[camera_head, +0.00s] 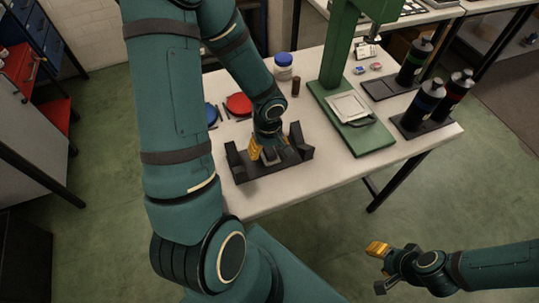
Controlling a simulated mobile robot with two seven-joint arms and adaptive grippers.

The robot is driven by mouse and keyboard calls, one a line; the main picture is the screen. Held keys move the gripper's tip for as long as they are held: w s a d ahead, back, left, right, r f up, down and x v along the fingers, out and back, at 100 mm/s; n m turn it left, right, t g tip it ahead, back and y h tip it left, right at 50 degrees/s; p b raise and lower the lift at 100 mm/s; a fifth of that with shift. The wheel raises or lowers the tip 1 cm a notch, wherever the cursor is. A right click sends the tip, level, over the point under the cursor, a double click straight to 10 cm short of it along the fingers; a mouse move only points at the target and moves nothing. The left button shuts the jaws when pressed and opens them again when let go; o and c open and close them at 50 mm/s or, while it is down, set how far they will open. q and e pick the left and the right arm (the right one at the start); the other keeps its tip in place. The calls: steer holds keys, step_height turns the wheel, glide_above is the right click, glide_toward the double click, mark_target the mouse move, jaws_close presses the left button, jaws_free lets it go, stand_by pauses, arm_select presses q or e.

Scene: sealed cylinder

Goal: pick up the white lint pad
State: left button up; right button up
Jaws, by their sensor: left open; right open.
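My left gripper (268,150) is open and points down at a dark fixture (240,168) near the front of the white table. Its yellow finger shows, and the arm hides part of the fixture. A small grey block lies between or below the fingers; contact cannot be told. A flat white square piece (349,106) lies on the base of the green press (325,100); I cannot tell whether it is the lint pad. My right gripper (379,266) is open and empty, off the table over the floor at the lower right.
A red disc (239,104) and a blue disc (210,113) lie left of my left wrist. A white jar with a blue lid (283,68) stands behind. Several dark bottles (423,105) stand on black trays at the right. The table's front right is clear.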

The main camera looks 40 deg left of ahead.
arm_select(q)
steer(key=shift+f, duration=0.35)
jaws_close()
steer(key=shift+r, duration=0.1)
